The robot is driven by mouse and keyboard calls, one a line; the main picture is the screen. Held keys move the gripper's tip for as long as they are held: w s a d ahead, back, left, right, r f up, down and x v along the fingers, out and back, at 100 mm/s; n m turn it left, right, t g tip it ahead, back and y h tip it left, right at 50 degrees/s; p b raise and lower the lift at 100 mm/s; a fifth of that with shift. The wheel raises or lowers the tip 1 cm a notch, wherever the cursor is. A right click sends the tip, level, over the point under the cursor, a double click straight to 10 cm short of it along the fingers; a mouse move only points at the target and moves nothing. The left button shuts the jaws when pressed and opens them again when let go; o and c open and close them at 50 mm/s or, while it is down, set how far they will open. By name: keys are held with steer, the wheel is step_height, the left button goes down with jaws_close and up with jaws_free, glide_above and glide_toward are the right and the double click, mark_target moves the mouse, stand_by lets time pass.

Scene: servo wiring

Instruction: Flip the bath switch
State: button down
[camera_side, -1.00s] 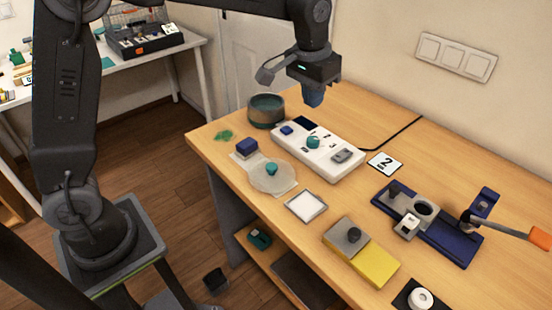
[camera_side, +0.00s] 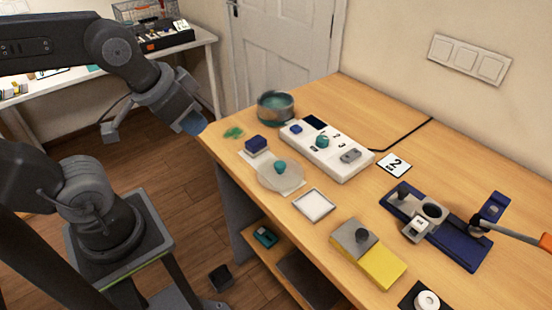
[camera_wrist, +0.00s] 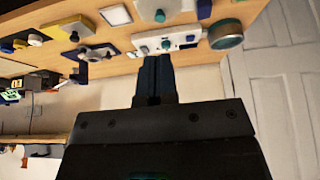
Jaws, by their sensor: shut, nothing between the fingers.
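A white control panel (camera_side: 345,165) lies on the wooden table. It carries a small blue button (camera_side: 296,128), a dark display (camera_side: 314,122), a teal knob (camera_side: 322,141) and a grey switch (camera_side: 350,156). Which of these is the bath switch is not labelled legibly; the grey switch's position is too small to read. My gripper (camera_side: 193,123) is shut and empty, off the table's left corner, well left of the panel. In the wrist view its blue fingers (camera_wrist: 153,74) are together, with the panel beyond.
A blue block (camera_side: 256,145), a clear disc with a teal knob (camera_side: 280,168) and a white tray (camera_side: 314,204) are in front of the panel. A yellow-grey block (camera_side: 368,255) and a navy fixture (camera_side: 455,240) stand to the right. A black cable (camera_side: 405,135) runs behind.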

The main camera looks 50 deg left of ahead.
stand_by(0.3)
steer(key=w+d+r, duration=0.1)
steer(key=w+r, duration=0.3)
steer(key=w, duration=0.4)
steer(key=g, duration=0.2)
glide_above(357, 151)
steer(key=s, duration=0.4)
step_height(357, 151, down, 7)
steer(key=shift+w, duration=0.25)
steer(key=shift+f, duration=0.1)
steer(key=x, duration=0.4)
steer(key=s+x, duration=0.1)
steer(key=x, duration=0.8)
steer(key=shift+s+f, duration=0.1)
steer(key=shift+f, duration=0.45)
